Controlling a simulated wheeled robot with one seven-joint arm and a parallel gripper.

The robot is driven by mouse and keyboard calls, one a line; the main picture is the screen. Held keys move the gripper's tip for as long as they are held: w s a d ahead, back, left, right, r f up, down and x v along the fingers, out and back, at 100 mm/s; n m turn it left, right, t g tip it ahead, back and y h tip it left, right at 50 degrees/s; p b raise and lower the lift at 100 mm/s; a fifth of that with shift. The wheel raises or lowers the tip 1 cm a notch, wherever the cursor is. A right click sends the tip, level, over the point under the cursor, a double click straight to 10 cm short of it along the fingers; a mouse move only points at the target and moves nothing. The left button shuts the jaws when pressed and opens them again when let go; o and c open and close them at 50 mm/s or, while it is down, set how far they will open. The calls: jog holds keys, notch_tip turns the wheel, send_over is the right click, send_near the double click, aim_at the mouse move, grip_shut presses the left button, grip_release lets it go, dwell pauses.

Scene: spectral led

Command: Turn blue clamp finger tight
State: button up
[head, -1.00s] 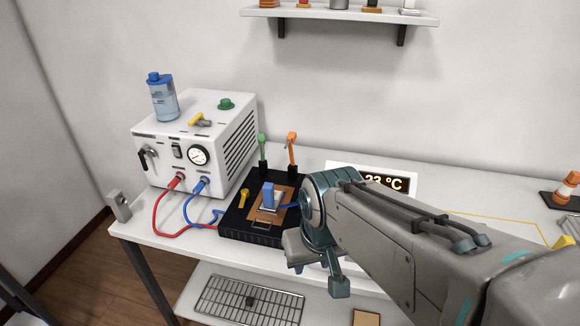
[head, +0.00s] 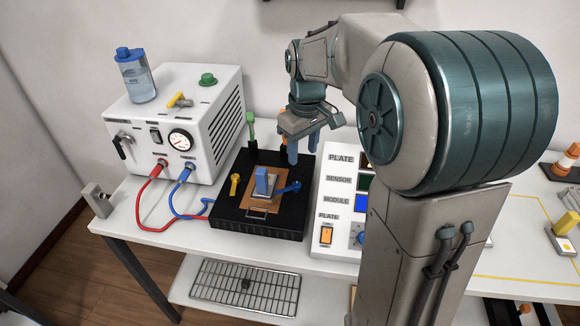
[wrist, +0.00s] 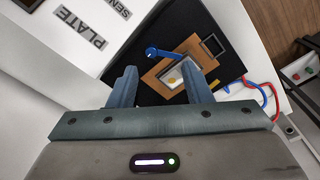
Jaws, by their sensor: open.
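The blue clamp (head: 289,187) is a small lever with a round knob at the right side of the black plate (head: 232,217). It also shows in the wrist view (wrist: 165,54), beyond my fingers and near the tan pad's edge. A yellow clamp (head: 235,184) is on the pad's left. My gripper (head: 302,155) points down above the plate's back right part, open and empty. Its fingers are apart from the clamp; the wrist view shows both fingertips (wrist: 160,75).
A white pump box (head: 180,125) with red and blue hoses stands left of the plate. A green-topped post (head: 251,130) rises behind the plate. A labelled control panel (head: 335,160) is close on the right, partly hidden by my arm.

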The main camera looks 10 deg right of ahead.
jog(key=n, duration=0.2)
send_over(297, 184)
jog(key=f, duration=0.2)
jog(key=shift+g, duration=0.3)
notch_tip(297, 184, down, 13)
jog(key=shift+f, duration=0.1)
jog(key=shift+m, duration=0.3)
grip_shut()
